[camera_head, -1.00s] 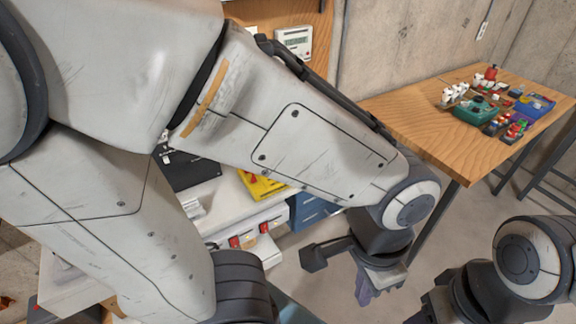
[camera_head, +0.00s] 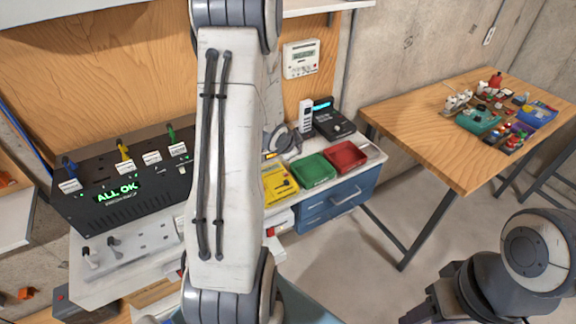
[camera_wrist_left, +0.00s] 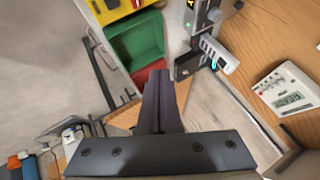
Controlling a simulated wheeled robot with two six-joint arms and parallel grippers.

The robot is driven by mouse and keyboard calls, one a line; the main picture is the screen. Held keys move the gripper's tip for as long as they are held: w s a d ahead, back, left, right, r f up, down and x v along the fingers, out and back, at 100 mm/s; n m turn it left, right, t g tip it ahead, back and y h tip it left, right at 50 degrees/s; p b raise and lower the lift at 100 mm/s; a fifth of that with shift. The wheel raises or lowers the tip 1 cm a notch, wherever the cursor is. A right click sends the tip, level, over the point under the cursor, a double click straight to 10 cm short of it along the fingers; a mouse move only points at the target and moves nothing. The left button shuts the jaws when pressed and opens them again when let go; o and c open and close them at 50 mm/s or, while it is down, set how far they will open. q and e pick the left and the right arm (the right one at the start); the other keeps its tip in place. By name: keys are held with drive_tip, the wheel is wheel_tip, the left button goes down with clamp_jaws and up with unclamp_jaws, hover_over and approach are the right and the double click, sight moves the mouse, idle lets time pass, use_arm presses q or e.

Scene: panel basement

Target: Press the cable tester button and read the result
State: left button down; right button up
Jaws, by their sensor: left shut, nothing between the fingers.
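The cable tester (camera_head: 125,208) is a black box on the bench at the left of the head view. Its green display (camera_head: 119,190) reads "ALL OK". Cables with blue, yellow and green plugs stand in its top, with white labels. I cannot make out its button. My left arm crosses the middle of the head view, and its gripper is hidden there. In the left wrist view my left gripper (camera_wrist_left: 160,76) is shut and empty, away from the tester. My right gripper is not visible; only my right arm's links show at the lower right.
Yellow (camera_head: 279,183), green (camera_head: 314,170) and red (camera_head: 346,157) trays sit on the bench by a dark device with a cyan screen (camera_head: 333,120). A white wall unit (camera_head: 301,59) hangs above. A wooden table (camera_head: 440,150) holds small parts at right. Floor between is clear.

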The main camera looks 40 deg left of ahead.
use_arm(q)
hover_over(283, 177)
drive_tip(key=shift+d+f+t, duration=0.1)
drive_tip(key=shift+f+t, duration=0.1)
drive_tip(key=shift+t, duration=0.2)
drive_tip(key=shift+f, duration=0.15)
wheel_tip(283, 177, down, 7)
drive_tip(key=b, duration=0.6)
drive_tip(key=shift+f, duration=0.1)
drive_tip(key=shift+f+b, duration=0.6)
drive_tip(key=shift+f, duration=0.1)
idle(1.0)
drive_tip(key=shift+f+b, duration=0.4)
drive_tip(key=shift+b, duration=0.05)
